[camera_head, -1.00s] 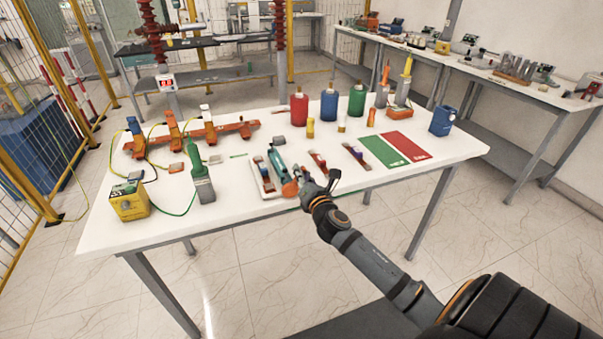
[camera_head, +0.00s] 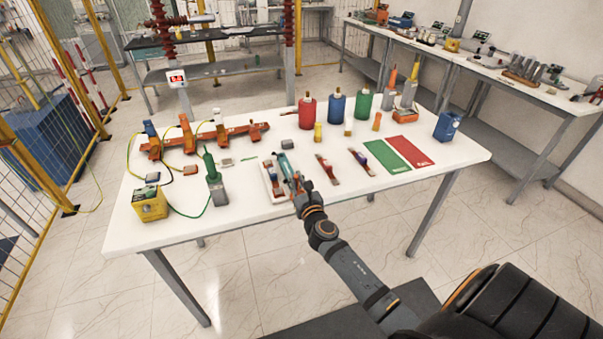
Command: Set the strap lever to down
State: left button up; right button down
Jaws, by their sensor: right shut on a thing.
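My right gripper (camera_head: 298,187) reaches in from the lower right to the white tray (camera_head: 273,196) at the table's front edge. It is shut on a teal tool (camera_head: 287,168) at the tray; the exact grip is small and partly hidden by the gripper. A dark blue and red piece (camera_head: 276,187) lies beside the teal tool in the tray. An orange fixture (camera_head: 238,131) with several upright pieces and cables stands at the back left. I cannot make out which part is the strap lever or its position. My left gripper is not in view.
A yellow box (camera_head: 150,204) and a grey-green device (camera_head: 215,190) stand left of the tray. Red (camera_head: 307,113), blue (camera_head: 335,108) and green (camera_head: 361,103) bottles stand behind. Green (camera_head: 387,154) and red (camera_head: 410,150) mats lie at right. The table's front right is clear.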

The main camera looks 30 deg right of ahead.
jog(key=n, duration=0.1)
jog(key=a+n+p, duration=0.1)
jog(key=a+n, duration=0.1)
jog(key=shift+w+f+n, duration=0.15)
jog(key=shift+w+n, duration=0.1)
jog(key=shift+n, duration=0.15)
jog(key=shift+w+a+f+n+p, duration=0.1)
jog(key=shift+a+f+n+p, duration=0.1)
jog(key=shift+a+n, duration=0.3)
jog(key=shift+w+a+f+n+p, duration=0.1)
jog(key=shift+a+f+n+p, duration=0.05)
jog(key=shift+n, duration=0.55)
jog(key=shift+a+f+n, duration=0.25)
jog(key=shift+n, duration=0.35)
jog(key=shift+a+f+n, duration=0.25)
jog(key=shift+n, duration=0.35)
jog(key=shift+w, duration=0.1)
jog(key=c, duration=1.3)
grip_release()
jog(key=shift+a, duration=0.1)
jog(key=shift+s+f, duration=0.1)
jog(key=shift+s, duration=0.25)
jog(key=v, duration=1.1)
jog(key=shift+s, duration=0.15)
